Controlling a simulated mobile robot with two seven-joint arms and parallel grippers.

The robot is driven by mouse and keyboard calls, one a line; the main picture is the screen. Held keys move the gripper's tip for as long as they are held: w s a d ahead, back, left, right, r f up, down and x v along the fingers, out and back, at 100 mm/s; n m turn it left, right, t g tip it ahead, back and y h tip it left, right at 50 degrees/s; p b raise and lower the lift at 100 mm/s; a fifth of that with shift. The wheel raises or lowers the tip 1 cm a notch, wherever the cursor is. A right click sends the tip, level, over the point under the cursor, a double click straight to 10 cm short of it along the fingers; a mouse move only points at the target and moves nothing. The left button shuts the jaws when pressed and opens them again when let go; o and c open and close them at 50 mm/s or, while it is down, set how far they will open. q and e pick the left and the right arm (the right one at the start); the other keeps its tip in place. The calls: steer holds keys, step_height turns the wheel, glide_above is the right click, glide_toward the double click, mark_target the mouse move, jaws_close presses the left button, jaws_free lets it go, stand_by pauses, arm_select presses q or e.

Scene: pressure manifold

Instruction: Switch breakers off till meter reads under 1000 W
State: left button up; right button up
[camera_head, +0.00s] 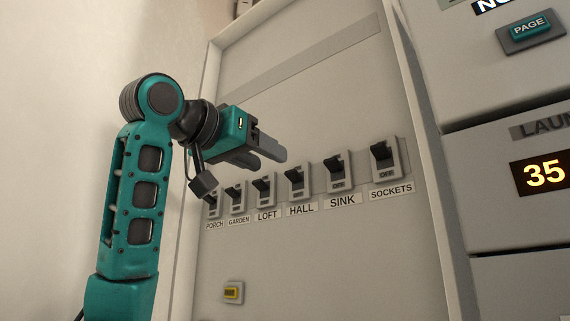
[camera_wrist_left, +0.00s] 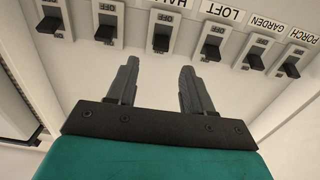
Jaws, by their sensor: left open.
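A row of breakers runs across a beige panel in the head view: porch (camera_head: 213,203), garden (camera_head: 237,198), loft (camera_head: 264,190), hall (camera_head: 297,182), sink (camera_head: 339,172) and sockets (camera_head: 385,160). Their levers look raised, with OFF readable below the nearer ones. Part of my left arm partly hides porch. My left gripper (camera_head: 268,157) is open and empty, above the loft and hall breakers. The left wrist view shows the row upside down, with the hall breaker (camera_wrist_left: 163,38) and loft breaker (camera_wrist_left: 213,42) beyond the fingertips (camera_wrist_left: 160,75). No watt reading is visible. My right gripper is out of view.
A small yellow-marked fitting (camera_head: 233,292) sits low on the panel. A raised panel edge (camera_head: 425,150) divides it from grey units at right, with a PAGE button (camera_head: 530,27) and a cropped display showing 35 (camera_head: 545,174). The panel below the breakers is mostly clear.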

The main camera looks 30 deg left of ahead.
mark_target(290, 170)
arm_select(q)
steer(key=w, duration=0.4)
steer(key=w+p, duration=0.1)
steer(key=w, duration=0.1)
steer(key=shift+w+d, duration=0.25)
steer(key=shift+w, duration=0.15)
jaws_close()
